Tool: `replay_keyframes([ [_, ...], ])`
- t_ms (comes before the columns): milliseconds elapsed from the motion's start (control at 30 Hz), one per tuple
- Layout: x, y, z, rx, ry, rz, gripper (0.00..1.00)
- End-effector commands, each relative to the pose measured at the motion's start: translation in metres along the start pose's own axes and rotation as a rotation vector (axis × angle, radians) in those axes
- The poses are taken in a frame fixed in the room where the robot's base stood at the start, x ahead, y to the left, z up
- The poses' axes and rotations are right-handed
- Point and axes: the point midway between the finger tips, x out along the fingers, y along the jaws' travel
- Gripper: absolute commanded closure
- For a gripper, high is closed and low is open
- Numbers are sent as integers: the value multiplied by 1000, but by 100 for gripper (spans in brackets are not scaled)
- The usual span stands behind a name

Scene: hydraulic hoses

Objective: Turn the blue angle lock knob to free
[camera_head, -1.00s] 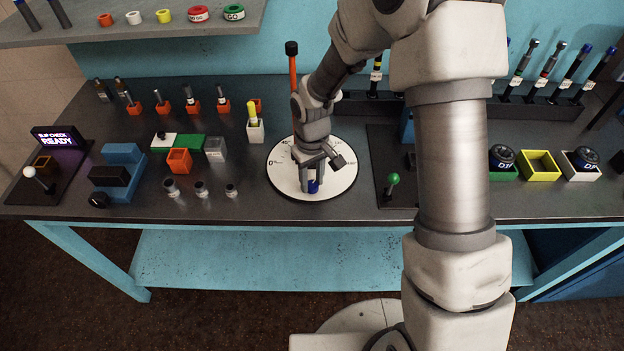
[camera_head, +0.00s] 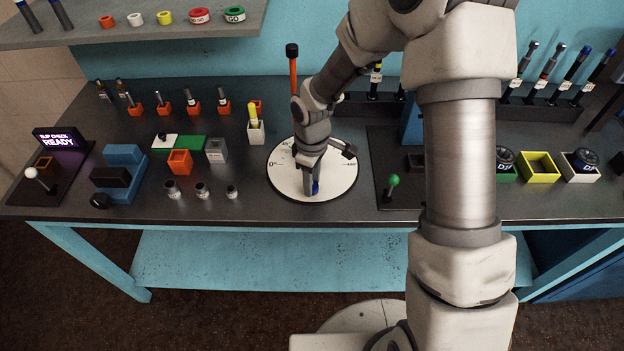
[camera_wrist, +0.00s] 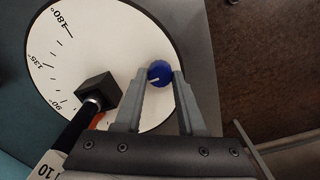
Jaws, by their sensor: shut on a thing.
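The blue angle lock knob (camera_wrist: 160,73) stands on the round white angle dial (camera_wrist: 60,40), near its edge. A short white mark shows on the knob in the wrist view. In the head view the knob (camera_head: 316,188) is mostly hidden by my gripper (camera_head: 313,190) at the front of the dial (camera_head: 285,185). In the wrist view the fingertips of my gripper (camera_wrist: 158,74) stand on both sides of the knob, shut on it. A dark block (camera_wrist: 97,92) on a black-and-orange lever sits on the dial beside my left finger.
The orange lever (camera_head: 293,85) with a black top rises behind the dial. A green-knobbed lever (camera_head: 393,181) stands to its right. Small grey fittings (camera_head: 202,190) and coloured holders (camera_head: 180,162) stand to its left. The bench front edge lies close before the dial.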

Motion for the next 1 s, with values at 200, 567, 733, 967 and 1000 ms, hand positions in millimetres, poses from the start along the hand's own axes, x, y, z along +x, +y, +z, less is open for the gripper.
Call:
replay_keyframes([
  [200,0,0,0,-8,0,1,100],
  [567,0,0,0,-6,0,1,31],
  [733,0,0,0,-5,0,1,31],
  [967,-9,1,0,-4,1,2,31],
  [1000,-14,1,0,-3,2,4,31],
])
